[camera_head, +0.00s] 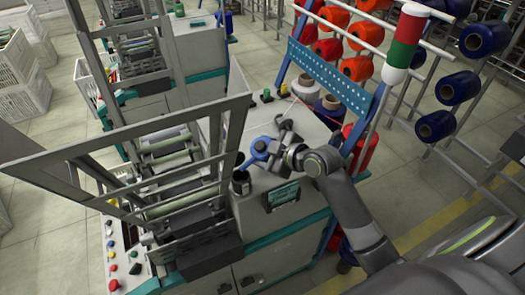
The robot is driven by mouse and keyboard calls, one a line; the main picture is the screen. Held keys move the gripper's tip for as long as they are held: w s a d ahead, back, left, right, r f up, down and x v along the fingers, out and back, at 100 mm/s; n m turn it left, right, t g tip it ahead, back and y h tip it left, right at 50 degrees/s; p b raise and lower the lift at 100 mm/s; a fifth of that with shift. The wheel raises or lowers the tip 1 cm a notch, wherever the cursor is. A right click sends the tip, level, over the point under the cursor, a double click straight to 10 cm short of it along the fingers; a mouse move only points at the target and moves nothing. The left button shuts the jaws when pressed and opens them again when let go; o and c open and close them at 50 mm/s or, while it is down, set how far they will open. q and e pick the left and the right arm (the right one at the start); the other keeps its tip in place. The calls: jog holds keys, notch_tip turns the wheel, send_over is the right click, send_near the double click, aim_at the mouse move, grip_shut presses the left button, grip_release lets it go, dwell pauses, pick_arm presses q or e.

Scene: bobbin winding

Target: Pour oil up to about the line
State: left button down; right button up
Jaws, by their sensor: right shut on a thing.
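My right gripper (276,150) is shut on a small blue oil can (260,146) above the grey machine top. The can is tilted, with its thin spout pointing down and left. A dark open cup (241,184) is set at the machine's edge, just below and left of the can. The spout end is close above the cup; I cannot tell whether oil is flowing. The level and any line in the cup are too small to see. My left gripper is not in view.
A grey frame guard (165,150) rises left of the cup. A dark screen panel (282,196) is in front of the can. Spools (305,88) stand on the machine top behind. A blue perforated bar (328,77) and a red, white and green post (405,42) stand at right.

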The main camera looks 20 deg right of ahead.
jog(key=shift+s+a+r+n+t+h+p, duration=0.1)
jog(key=shift+r+n+t+h+p, duration=0.2)
jog(key=shift+r+n, duration=0.3)
jog(key=shift+a+r+n+t+h+p, duration=0.15)
jog(key=shift+r+n+h, duration=0.25)
jog(key=shift+r, duration=0.25)
dwell(2.6)
jog(key=shift+d+p, duration=0.1)
jog(key=shift+p, duration=0.2)
dwell(1.2)
dwell(0.9)
jog(key=shift+f+m, duration=0.25)
jog(key=shift+m, duration=0.05)
jog(key=shift+d+f+m+g+y, duration=0.2)
jog(key=shift+f+m+g+y, duration=0.15)
jog(key=shift+f+m+y, duration=0.3)
jog(key=shift+p, duration=0.3)
jog(key=shift+a+r+m+y+p, duration=0.1)
jog(key=shift+r+m+y+p, duration=0.3)
jog(key=shift+p, duration=0.2)
jog(key=shift+a+m+g+y, duration=0.15)
jog(key=shift+m+g+y, duration=0.35)
jog(key=shift+m+y, duration=0.35)
